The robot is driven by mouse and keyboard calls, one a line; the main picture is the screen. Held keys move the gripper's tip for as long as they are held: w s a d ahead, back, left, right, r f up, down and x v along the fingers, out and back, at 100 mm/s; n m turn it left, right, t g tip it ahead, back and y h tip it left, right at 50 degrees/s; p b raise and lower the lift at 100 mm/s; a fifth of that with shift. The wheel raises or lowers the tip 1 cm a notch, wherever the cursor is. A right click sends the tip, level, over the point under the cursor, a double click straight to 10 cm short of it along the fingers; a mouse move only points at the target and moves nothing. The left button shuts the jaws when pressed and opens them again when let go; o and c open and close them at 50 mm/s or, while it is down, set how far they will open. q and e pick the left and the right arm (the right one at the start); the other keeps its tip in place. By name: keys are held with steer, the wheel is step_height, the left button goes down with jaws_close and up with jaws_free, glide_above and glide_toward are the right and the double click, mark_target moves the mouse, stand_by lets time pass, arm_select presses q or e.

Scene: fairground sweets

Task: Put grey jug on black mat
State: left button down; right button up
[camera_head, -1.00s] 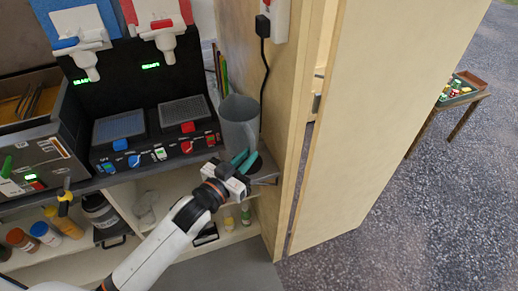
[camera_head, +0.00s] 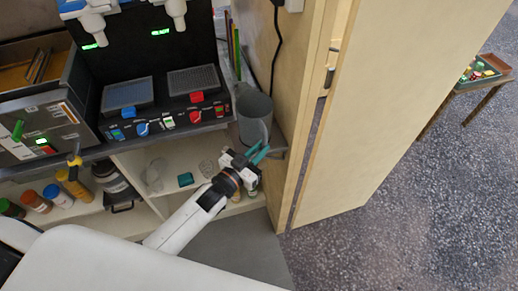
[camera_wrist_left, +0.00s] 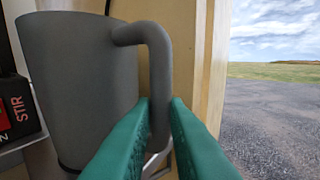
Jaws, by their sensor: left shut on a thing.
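The grey jug (camera_head: 255,118) is upright at the right end of the counter, beside the drink machine. In the left wrist view the jug (camera_wrist_left: 75,80) fills the left side, with its handle facing me. My left gripper (camera_head: 260,153) is at the jug's near side. In the wrist view its green fingers (camera_wrist_left: 160,112) are shut on the lower part of the handle. A dark edge shows under the jug's base there, but I cannot tell whether it is the black mat. The mat is not clearly visible in the head view. My right gripper is not in view.
The black machine (camera_head: 160,118) with knobs and two drip grids stands left of the jug. A wooden wall (camera_head: 290,100) is close on the right. Shelves with bottles (camera_head: 75,185) and a green block (camera_head: 185,180) lie below the counter.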

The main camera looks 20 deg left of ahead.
arm_select(q)
steer(key=c, duration=1.9)
jaws_free()
steer(key=shift+f, duration=0.2)
steer(key=o, duration=0.5)
steer(key=shift+r, duration=0.1)
steer(key=shift+c, duration=0.2)
steer(key=shift+s+r, duration=0.1)
steer(key=b+v, duration=0.1)
steer(key=v, duration=1)
steer(key=shift+s+a+b, duration=0.2)
steer(key=shift+s+b, duration=0.15)
steer(key=shift+b, duration=0.05)
